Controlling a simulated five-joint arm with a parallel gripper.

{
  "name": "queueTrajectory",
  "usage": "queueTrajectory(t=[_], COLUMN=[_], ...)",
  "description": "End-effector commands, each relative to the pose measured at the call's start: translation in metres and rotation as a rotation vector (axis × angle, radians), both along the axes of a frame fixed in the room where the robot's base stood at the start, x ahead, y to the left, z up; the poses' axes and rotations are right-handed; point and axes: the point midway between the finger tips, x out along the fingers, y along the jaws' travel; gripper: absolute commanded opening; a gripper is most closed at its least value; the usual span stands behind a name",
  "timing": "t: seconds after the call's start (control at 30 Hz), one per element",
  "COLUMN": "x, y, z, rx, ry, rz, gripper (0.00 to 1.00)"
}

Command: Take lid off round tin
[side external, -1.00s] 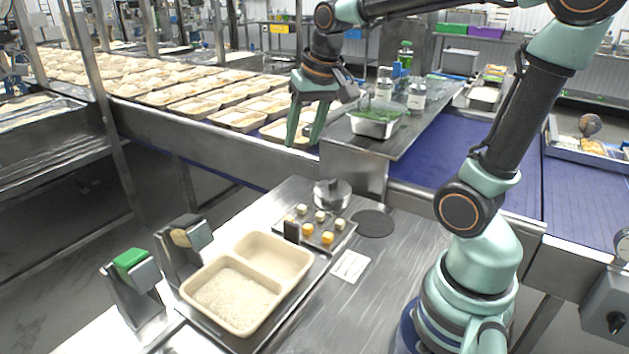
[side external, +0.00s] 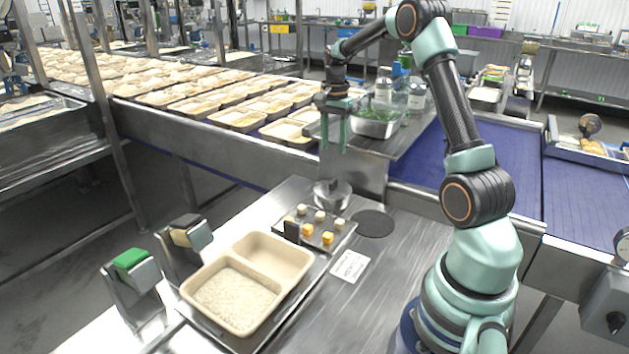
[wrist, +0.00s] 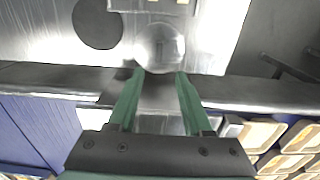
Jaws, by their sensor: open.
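The round tin (side external: 331,196) is shiny metal and stands on the steel worktop behind the small tray of cubes, in the side view. Its lid (wrist: 160,46) shows from above in the wrist view as a bright round disc, just beyond my fingertips. Whether the lid has a knob is too blurred to tell in the wrist view. My gripper (side external: 334,147) points down with its green fingers apart and empty, above the tin. In the wrist view my gripper (wrist: 160,72) has a clear gap between its fingertips, in line with the tin.
A dark tray of several cubes (side external: 318,229) sits in front of the tin, and a dark round mat (side external: 373,223) lies to its right. A two-part rice tray (side external: 238,290) stands at the front. A raised steel shelf (side external: 352,172) with a herb pan (side external: 376,124) rises behind the tin.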

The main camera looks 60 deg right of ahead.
Motion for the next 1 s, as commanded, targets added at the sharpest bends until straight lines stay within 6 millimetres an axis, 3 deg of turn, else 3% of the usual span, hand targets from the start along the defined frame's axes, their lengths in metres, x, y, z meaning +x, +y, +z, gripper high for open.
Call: queueTrajectory(t=[0.2,0.47,0.7,1.0], x=[-0.001,-0.001,-0.003,-0.002], y=[0.001,0.001,-0.001,-0.001], z=[-0.038,-0.056,-0.09,-0.103], rx=[0.002,0.001,0.002,-0.001], ry=[0.003,0.002,0.002,-0.001], rz=[0.003,0.004,0.004,0.004], gripper=[0.5,0.5,0.5,0.5])
